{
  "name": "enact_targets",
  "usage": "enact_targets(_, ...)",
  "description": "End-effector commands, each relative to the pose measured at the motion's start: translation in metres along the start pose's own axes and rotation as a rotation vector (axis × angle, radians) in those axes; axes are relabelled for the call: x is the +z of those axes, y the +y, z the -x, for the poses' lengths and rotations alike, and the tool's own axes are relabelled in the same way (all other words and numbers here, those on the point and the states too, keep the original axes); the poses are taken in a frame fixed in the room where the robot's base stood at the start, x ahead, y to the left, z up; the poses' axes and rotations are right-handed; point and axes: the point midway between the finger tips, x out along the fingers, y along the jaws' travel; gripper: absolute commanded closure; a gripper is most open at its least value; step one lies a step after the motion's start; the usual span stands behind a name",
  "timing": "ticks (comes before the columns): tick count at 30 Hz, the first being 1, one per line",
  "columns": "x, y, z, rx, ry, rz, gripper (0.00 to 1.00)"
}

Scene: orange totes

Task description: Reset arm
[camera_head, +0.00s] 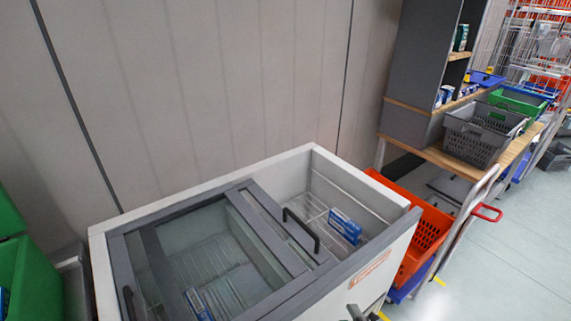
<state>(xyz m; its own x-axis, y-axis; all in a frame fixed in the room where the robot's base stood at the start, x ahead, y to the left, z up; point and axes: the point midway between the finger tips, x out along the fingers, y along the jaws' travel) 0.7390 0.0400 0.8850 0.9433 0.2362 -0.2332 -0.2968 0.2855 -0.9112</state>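A small grey piece at the bottom edge, in front of the freezer's front wall, looks like the tip of my gripper (356,313). Most of it is cut off by the picture's edge, so whether its fingers are open or shut is not clear. No held object shows. The rest of my arm is out of view.
A white chest freezer (365,265) with sliding glass lids stands in front, partly open at right. Blue boxes (344,226) lie inside. An orange tote (425,235) stands right of it, beside a cart. A grey crate (478,135) sits on a wooden table. Floor at right is clear.

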Motion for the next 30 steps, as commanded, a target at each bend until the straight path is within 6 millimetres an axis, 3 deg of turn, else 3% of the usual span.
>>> enact_targets(8, -0.011, 0.033, 0.042, 0.009, 0.074, 0.233, 0.59)
enact_targets(19, -0.022, 0.079, 0.148, 0.073, 0.196, 0.841, 0.59)
enact_targets(30, -0.007, 0.089, 0.257, 0.164, 0.224, 1.503, 0.59)
